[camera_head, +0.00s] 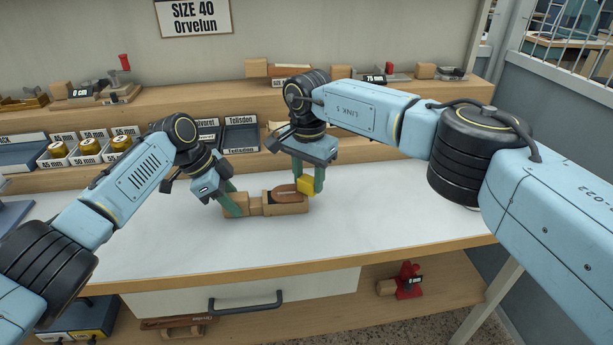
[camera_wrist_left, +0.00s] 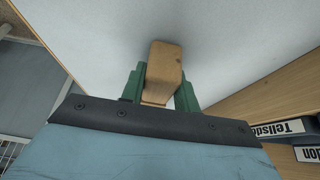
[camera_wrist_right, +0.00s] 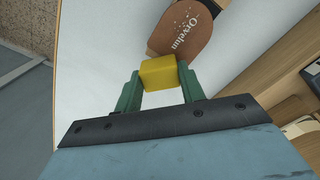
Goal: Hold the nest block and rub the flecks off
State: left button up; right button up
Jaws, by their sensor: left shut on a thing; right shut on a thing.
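The wooden nest block (camera_head: 285,209) lies on the white bench top, with a brown leather piece (camera_head: 286,190) on it. My left gripper (camera_head: 232,200) is shut on the block's left end; the wood (camera_wrist_left: 164,68) shows between its green fingers in the left wrist view. My right gripper (camera_head: 308,184) is shut on a yellow rubbing block (camera_wrist_right: 159,72), just at the leather's right end. In the right wrist view the leather (camera_wrist_right: 183,28) bears the word "Orvelun" in pale letters, with small pale flecks near it. I cannot tell whether the yellow block touches the leather.
Behind stands a wooden shelf (camera_head: 60,173) with labelled trays and several gold rolls (camera_head: 89,147). An upper shelf holds small tools. A sign (camera_head: 194,17) reads "SIZE 40 Orvelun". The white bench top (camera_head: 400,215) is clear to the right. A drawer handle (camera_head: 245,303) is below the front edge.

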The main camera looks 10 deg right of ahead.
aim_at(308, 179)
jog(key=shift+a+r, duration=0.1)
jog(key=shift+r, duration=2.8)
jog(key=shift+r, duration=1.55)
jog(key=s+d+f, duration=0.2)
jog(key=d+f, duration=0.1)
jog(key=d, duration=1.1)
jog(key=f, duration=0.5)
jog(key=shift+s+d+f, duration=0.3)
jog(key=shift+d+f, duration=0.05)
jog(key=shift+f, duration=2.15)
jog(key=shift+f, duration=0.15)
